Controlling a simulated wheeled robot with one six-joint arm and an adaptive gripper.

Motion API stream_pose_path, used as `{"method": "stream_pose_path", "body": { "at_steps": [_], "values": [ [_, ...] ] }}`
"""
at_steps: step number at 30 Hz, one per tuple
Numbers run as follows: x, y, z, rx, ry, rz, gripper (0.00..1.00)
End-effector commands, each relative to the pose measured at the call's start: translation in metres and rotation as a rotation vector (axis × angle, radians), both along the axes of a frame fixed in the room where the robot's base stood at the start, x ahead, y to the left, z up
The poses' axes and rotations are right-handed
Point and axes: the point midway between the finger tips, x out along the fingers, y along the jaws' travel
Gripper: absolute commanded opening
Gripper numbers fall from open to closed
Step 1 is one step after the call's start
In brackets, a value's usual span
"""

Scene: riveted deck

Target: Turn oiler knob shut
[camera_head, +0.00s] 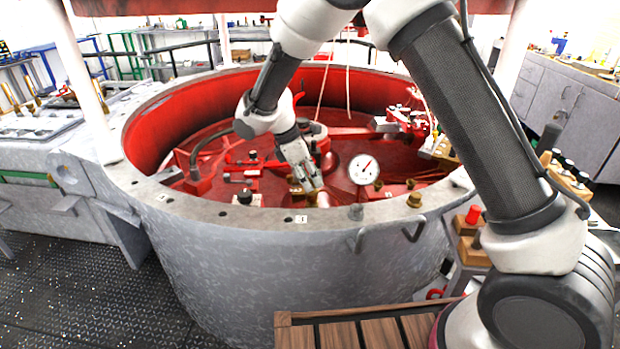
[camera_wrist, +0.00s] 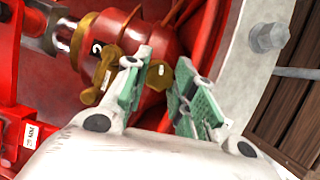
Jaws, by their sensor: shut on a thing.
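The fingers hide much of that part there.
The grey tub rim (camera_head: 205,212) runs close by, with a white dial gauge (camera_head: 363,169) right of my gripper. A black knob (camera_head: 245,196) stands left. In the wrist view a bolt (camera_wrist: 267,37) sits on the pale rim. A slatted wooden platform (camera_head: 360,330) lies in front.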

Motion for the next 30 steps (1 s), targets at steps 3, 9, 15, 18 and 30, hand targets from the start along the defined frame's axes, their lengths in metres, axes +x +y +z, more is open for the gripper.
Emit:
{"method": "stream_pose_path", "body": {
  "at_steps": [3,9,15,18,30],
  "values": [
    [0.0017,0.0003,0.0001,0.001,-0.001,-0.087,0.02],
    [0.0021,0.0002,0.0007,0.0,-0.002,-0.207,0.02],
    [0.0023,-0.0002,0.0005,0.0,-0.001,-0.278,0.02],
    [0.0024,-0.0003,0.0005,0.0,-0.001,-0.296,0.02],
    [0.0023,-0.0003,0.0005,0.0,-0.002,-0.31,0.02]
  ]
}}
